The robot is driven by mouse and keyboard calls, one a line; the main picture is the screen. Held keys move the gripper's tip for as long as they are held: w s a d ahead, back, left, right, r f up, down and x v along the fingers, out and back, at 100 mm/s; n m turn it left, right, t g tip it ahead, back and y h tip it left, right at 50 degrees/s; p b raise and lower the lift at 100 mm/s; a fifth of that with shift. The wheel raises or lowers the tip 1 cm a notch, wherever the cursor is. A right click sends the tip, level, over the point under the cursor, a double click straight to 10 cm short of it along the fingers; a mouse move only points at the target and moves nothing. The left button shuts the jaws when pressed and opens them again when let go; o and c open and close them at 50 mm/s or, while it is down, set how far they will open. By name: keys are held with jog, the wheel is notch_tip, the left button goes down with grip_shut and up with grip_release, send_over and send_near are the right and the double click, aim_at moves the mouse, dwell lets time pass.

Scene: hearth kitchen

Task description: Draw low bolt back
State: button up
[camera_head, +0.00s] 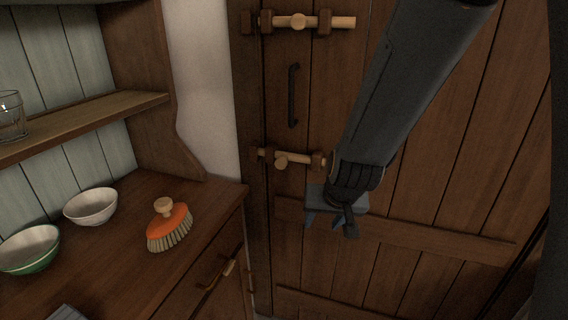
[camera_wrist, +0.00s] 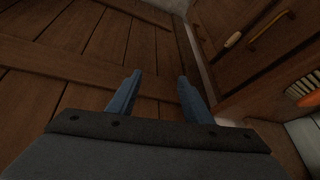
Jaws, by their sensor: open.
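The low bolt (camera_head: 298,159) is a pale wooden rod with a round knob, lying level on the plank door (camera_head: 455,170). Its left end reaches a dark bracket at the door frame; its right end is hidden behind my arm. My gripper (camera_head: 331,228) is open and empty, its fingers pointing down, below and to the right of the low bolt in the head view. In the wrist view my gripper's two blue fingers (camera_wrist: 160,78) stand apart with door boards beyond them. The bolt is not recognisable there.
An upper bolt (camera_head: 335,22) and a black pull handle (camera_head: 292,95) are on the door above. On the left, a dresser (camera_head: 120,260) bears two bowls (camera_head: 91,206) and an orange brush (camera_head: 170,228). The dresser's front has a handle (camera_wrist: 233,39).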

aim_at(280, 165)
jog(key=w+a+r+m+t+h, duration=0.2)
jog(key=w+a+t, duration=0.6)
jog(key=w, duration=0.5)
jog(key=s+a+r+m+t+h, duration=0.2)
jog(key=a+r+m+t+h, duration=0.1)
jog(key=a+r+t+h, duration=0.15)
jog(key=shift+g, duration=0.45)
jog(key=shift+f+p+x, duration=0.25)
jog(key=shift+p+x, duration=0.05)
jog(key=shift+x, duration=1.65)
jog(key=shift+f+p+x, duration=0.2)
jog(key=shift+p+x, duration=0.1)
jog(key=shift+x, duration=1.7)
jog(key=shift+a, duration=0.15)
